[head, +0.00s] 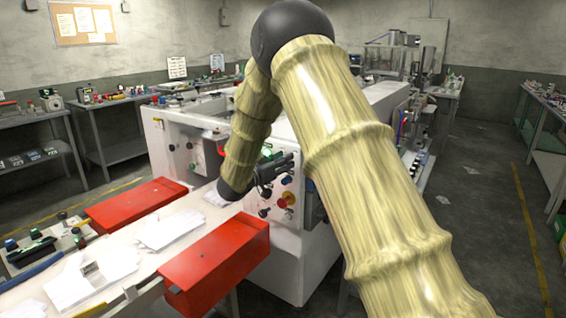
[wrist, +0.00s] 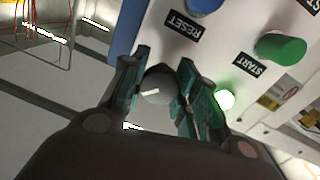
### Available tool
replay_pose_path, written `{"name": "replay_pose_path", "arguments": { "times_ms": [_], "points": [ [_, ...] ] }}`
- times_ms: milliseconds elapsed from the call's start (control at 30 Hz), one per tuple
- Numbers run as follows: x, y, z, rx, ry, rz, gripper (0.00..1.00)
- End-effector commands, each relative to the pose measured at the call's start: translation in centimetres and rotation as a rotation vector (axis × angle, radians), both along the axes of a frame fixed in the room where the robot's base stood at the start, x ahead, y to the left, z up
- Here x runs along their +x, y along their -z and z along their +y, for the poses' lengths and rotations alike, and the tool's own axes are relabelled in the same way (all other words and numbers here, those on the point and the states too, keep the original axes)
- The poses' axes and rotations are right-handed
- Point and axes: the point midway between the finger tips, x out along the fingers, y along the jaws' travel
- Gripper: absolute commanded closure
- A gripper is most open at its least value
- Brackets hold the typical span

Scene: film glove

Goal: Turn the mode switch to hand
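My gripper (wrist: 163,72) has one finger on each side of a dark round knob (wrist: 155,86) with a white pointer line, the mode switch by its look. The switch's label is mostly hidden behind my gripper. In the head view, my gripper (head: 279,168) is at the machine's control panel (head: 287,215), and the knob cannot be made out there.
A blue button with a RESET label (wrist: 183,24) and a green button (wrist: 280,48) with a START label (wrist: 246,65) are close to my fingers. A lit green lamp (wrist: 225,99) is beside the right finger. Red boxes (head: 216,262) flank the conveyor in front.

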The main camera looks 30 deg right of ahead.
Motion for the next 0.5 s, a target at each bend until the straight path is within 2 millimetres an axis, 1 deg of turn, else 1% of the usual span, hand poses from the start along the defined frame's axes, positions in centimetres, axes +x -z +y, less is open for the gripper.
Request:
{"name": "replay_pose_path", "arguments": {
  "times_ms": [33, 67, 100, 333, 500],
  "points": [
    [0.01, -0.01, 0.01, 0.0, 0.0, 0.0, 0.87],
    [0.01, -0.02, 0.02, 0.0, 0.0, 0.0, 0.93],
    [0.01, -0.02, 0.02, 0.0, 0.0, 0.0, 0.94],
    [0.02, -0.14, 0.05, -0.006, 0.0, 0.014, 0.94],
    [0.05, -0.39, 0.1, -0.03, -0.001, 0.068, 0.94]
  ]
}}
